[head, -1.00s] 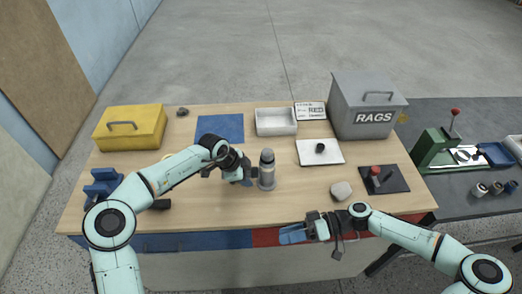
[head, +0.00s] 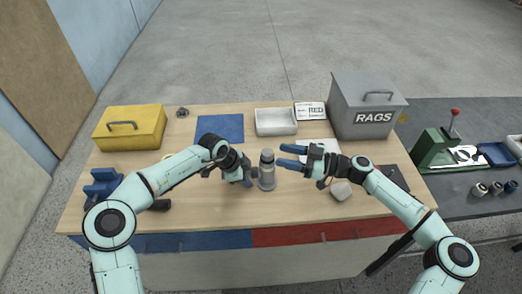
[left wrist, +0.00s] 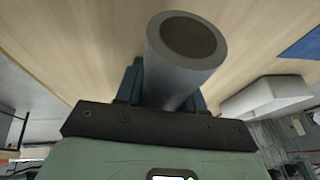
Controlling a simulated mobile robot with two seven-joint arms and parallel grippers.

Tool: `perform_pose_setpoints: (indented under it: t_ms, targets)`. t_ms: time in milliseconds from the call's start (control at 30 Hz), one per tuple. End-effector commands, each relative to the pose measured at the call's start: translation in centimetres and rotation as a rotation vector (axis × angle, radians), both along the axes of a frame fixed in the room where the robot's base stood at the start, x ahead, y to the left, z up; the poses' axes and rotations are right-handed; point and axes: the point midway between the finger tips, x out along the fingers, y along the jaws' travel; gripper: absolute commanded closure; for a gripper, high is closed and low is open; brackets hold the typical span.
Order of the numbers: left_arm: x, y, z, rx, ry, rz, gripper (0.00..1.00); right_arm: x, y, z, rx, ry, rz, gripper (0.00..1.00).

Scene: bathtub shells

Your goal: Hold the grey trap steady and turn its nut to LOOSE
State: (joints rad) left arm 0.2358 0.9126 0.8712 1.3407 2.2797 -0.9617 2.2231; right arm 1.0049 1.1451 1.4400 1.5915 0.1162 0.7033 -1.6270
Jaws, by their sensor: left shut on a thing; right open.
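The grey trap (head: 267,175) stands upright near the middle of the bench, with a darker grey cap-like nut (head: 267,155) at its top. My left gripper (head: 250,180) is at the trap's left side, low down, and is shut on it. In the left wrist view the trap's round grey body (left wrist: 180,65) sits between the blue fingers. My right gripper (head: 290,157) is open, just right of the trap's upper part, its blue fingers pointing left towards the nut. Any LOOSE marking is too small to see.
A white tray (head: 276,131) and a blue mat (head: 220,128) lie behind the trap. A grey RAGS box (head: 367,105) stands back right, a yellow box (head: 130,127) back left. A pale stone (head: 341,190) lies below my right wrist. The bench front is clear.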

Motion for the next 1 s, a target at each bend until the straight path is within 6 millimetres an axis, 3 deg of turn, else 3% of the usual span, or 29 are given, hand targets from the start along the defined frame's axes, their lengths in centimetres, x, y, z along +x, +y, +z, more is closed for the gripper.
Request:
perform_pose_setpoints:
  t_ms: [200, 400, 800, 833, 933, 1000]
  targets:
    - [0.0, 0.0, 0.0, 0.0, 0.0, 0.0, 0.98, 1.4, 4.4, 0.0, 0.001, 0.001, 0.003, 0.5]
    - [0.0, 0.0, 0.0, 0.0, -0.001, 0.0, 0.98, 2.3, 6.9, 0.0, 0.001, 0.002, 0.002, 0.5]
    - [0.0, 0.0, 0.0, -0.001, -0.001, 0.0, 0.98, 2.6, 7.6, -0.1, 0.0, 0.003, 0.0, 0.5]
    - [0.0, 0.0, 0.0, -0.001, -0.001, 0.0, 0.98, 2.6, 7.6, -0.1, 0.0, 0.003, 0.0, 0.53]
    - [0.0, 0.0, 0.0, -0.001, 0.0, 0.0, 0.98, 2.6, 7.6, -0.1, 0.0, 0.003, 0.0, 0.86]
    - [0.0, 0.0, 0.0, -0.001, 0.0, 0.0, 0.98, 2.5, 7.6, -0.1, 0.0, 0.003, 0.0, 0.87]
